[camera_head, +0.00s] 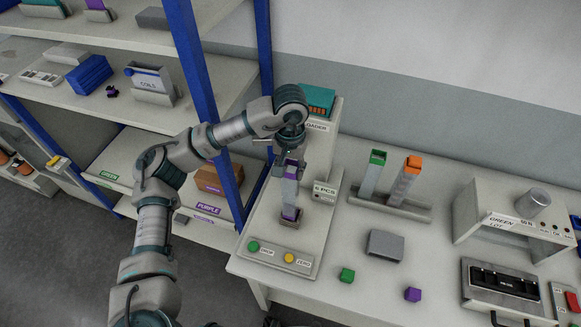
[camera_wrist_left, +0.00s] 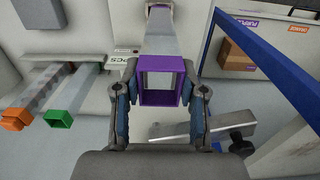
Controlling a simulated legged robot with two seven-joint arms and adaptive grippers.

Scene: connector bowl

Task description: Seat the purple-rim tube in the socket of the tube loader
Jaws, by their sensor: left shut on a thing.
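The purple-rim tube (camera_head: 289,188) is a grey square tube standing nearly upright, with purple at its upper and lower ends. My left gripper (camera_head: 290,156) is shut on its upper end. In the left wrist view the open purple rim (camera_wrist_left: 160,94) sits between the two fingers (camera_wrist_left: 160,100). The tube loader (camera_head: 270,243) has a small socket (camera_head: 289,222) on its base. The tube's lower end is at this socket; I cannot tell how deep it sits. My right gripper is not in view.
A rack (camera_head: 390,207) right of the loader holds a green-rim tube (camera_head: 373,172) and an orange-rim tube (camera_head: 405,182). A grey block (camera_head: 384,245), a green cube (camera_head: 347,275) and a purple cube (camera_head: 413,295) lie on the bench. A blue shelf post (camera_head: 205,80) stands left of the gripper.

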